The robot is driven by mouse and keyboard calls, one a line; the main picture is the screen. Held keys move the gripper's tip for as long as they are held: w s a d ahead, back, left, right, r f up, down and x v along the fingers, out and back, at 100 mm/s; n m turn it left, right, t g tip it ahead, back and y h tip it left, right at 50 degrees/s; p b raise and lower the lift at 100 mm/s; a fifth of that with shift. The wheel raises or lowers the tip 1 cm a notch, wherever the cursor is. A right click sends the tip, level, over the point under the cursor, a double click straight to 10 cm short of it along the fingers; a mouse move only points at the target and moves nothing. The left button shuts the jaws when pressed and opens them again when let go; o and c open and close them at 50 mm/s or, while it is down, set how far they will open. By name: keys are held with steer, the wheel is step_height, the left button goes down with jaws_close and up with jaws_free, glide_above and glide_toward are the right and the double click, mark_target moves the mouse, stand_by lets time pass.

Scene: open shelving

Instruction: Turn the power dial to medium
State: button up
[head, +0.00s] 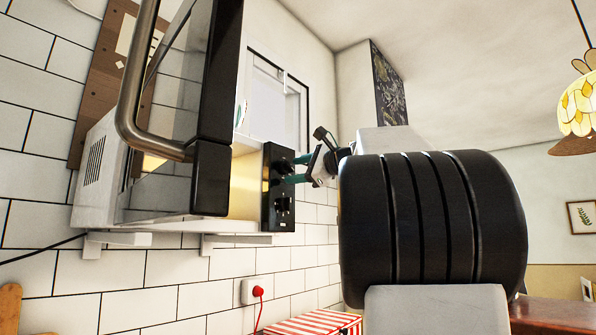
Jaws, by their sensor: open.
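A white microwave (101,172) hangs on the tiled wall with its dark door (216,75) swung open toward me. Its black control panel (268,226) carries an upper dial (284,167) and a lower dial (283,204). Which one is the power dial, and its markings, are too small to read. My gripper (291,170) is open, its teal fingertips at the upper dial, one above and one below. I cannot tell whether they touch it. My dark arm covers the view to the right of the panel.
The open door and its metal handle (128,100) jut out left of my gripper. Wall brackets (118,239) support the microwave. Below are a socket with a red plug (257,291) and a red-and-white striped box (315,325). A lamp (578,105) hangs at far right.

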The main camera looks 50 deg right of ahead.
steer(key=s, duration=0.7)
steer(key=shift+s, duration=0.3)
step_height(320, 180, down, 12)
steer(key=d+n+g, duration=0.1)
steer(key=n+g, duration=0.1)
steer(key=g, duration=0.2)
steer(key=w+a+f+n+g+y, duration=0.1)
steer(key=a+f+n+g, duration=0.15)
steer(key=a+f, duration=0.4)
steer(key=a+f+n+g, duration=0.2)
steer(key=a+f+n, duration=0.15)
steer(key=f, duration=0.65)
steer(key=s+a+f+n+g, duration=0.2)
steer(key=s+a+f+n, duration=0.2)
steer(key=a+f, duration=0.4)
steer(key=s+a+f+n+g, duration=0.3)
steer(key=s+a+f+n, duration=0.2)
steer(key=a+f, duration=0.3)
steer(key=s+a+f+n+g+h, duration=0.1)
steer(key=s+a+f+n+g, duration=0.2)
steer(key=a+f+n, duration=0.4)
steer(key=shift+s+a+f, duration=0.5)
steer(key=shift+s+a, duration=0.4)
steer(key=shift+a, duration=1)
